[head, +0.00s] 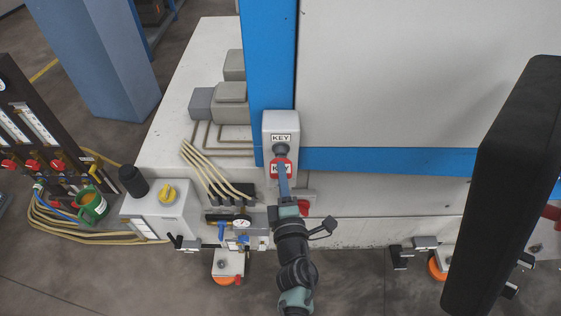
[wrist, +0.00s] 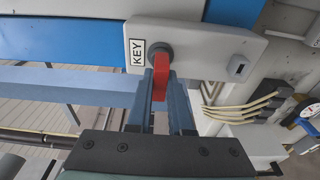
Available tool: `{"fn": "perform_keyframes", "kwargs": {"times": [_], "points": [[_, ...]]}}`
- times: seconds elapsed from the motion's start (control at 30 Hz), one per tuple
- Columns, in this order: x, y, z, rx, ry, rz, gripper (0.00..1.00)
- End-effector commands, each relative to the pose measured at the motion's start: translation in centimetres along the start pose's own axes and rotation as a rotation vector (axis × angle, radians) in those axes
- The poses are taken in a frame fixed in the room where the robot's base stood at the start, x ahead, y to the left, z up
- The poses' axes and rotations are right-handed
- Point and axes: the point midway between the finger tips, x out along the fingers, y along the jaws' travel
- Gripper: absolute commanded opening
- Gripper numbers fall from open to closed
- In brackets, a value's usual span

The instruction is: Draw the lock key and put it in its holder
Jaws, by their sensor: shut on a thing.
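The lock key is red and shows in the wrist view (wrist: 160,75). Its shaft end meets a dark round lock (wrist: 160,50) on a light grey box (wrist: 205,42) with a KEY label. In the head view the red key (head: 275,163) shows just below the lock (head: 281,149). My gripper (head: 283,183) reaches it from below, with its blue-grey fingers on both sides of the key, shut on it. A small dark-framed slot piece (wrist: 238,67) sits on the same box, right of the lock in the wrist view; I cannot tell whether it is the holder.
Pale hoses (head: 215,172) and a gauge (head: 242,222) are close to the left of my arm. A large black panel (head: 505,190) fills the right. A blue rail (head: 390,160) runs right of the lock box.

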Motion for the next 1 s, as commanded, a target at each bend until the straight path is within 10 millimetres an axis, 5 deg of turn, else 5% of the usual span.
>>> {"fn": "perform_keyframes", "kwargs": {"times": [1.0], "points": [[-3.0,0.0,-0.4,-0.001,0.0,0.0,0.0]]}}
